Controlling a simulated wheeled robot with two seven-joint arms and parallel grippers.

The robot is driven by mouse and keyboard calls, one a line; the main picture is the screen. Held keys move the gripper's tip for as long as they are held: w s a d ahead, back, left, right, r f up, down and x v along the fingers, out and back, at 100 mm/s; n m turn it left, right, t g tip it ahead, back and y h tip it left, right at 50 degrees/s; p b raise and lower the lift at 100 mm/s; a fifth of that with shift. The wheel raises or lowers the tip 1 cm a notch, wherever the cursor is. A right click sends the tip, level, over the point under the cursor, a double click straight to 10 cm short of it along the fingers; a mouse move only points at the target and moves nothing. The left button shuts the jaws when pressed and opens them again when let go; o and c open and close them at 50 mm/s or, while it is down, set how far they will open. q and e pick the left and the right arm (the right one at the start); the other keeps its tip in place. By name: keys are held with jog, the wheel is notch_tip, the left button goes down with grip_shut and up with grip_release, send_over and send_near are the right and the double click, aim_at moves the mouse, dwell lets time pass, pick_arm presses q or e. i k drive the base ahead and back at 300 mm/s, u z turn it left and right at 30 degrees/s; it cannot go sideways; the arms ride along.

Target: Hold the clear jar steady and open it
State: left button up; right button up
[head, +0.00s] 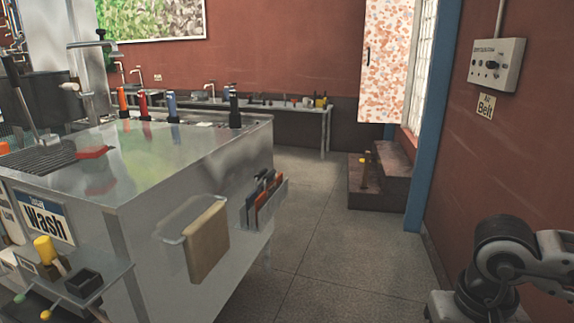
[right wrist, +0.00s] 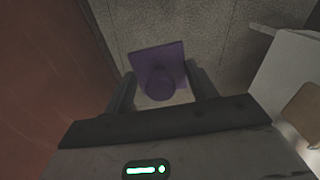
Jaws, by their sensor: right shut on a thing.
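In the right wrist view, a purple piece (right wrist: 157,62) with a square flat part and a rounded knob sits between the fingers of my right gripper (right wrist: 160,88). The gripper is shut on it, above the grey floor. I cannot tell whether this piece belongs to the jar. I cannot make out a clear jar in either view. In the head view, part of my right arm shows at the lower right, but its fingers do not show. My left gripper is in neither view.
A metal counter (head: 190,160) fills the left, with several coloured handles on top. A clear bin (head: 172,222) with a brown board (head: 206,240) hangs on its side. Steps (head: 378,190) stand by a blue post (head: 428,120). The floor (head: 330,250) between counter and red wall is clear.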

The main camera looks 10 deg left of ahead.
aim_at(91, 149)
jog(key=u, duration=1.55)
